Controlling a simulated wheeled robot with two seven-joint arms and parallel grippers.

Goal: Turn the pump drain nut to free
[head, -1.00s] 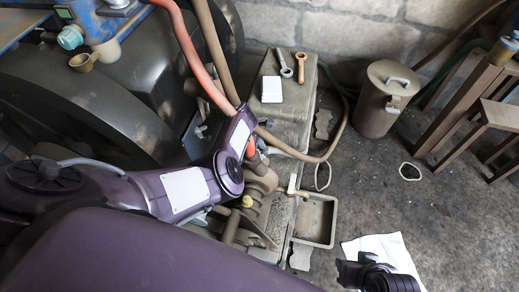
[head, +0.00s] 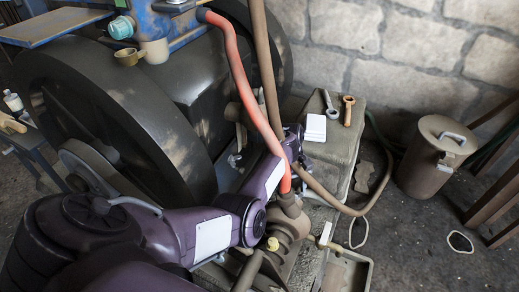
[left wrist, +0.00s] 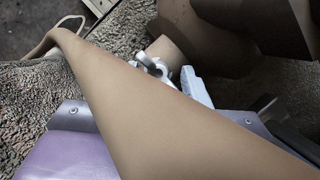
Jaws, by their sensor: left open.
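The pump (head: 290,222) is a brown, rusty casting below the red hose (head: 238,62), with a yellow knob (head: 272,243) at its front. I cannot pick out the drain nut for certain. In the left wrist view a small silver fitting (left wrist: 151,66) with a rounded opening shows past a brown hose (left wrist: 130,100). My left gripper (left wrist: 178,77) is open; a pale grey finger-like part shows there, but the hose hides most of the jaws. In the head view my left wrist lies behind the red hose, and its fingertips are hidden. My right gripper is out of view.
A lidded can (head: 433,163) stands right. Dark flywheels (head: 115,125) crowd the left. Open floor lies at right.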

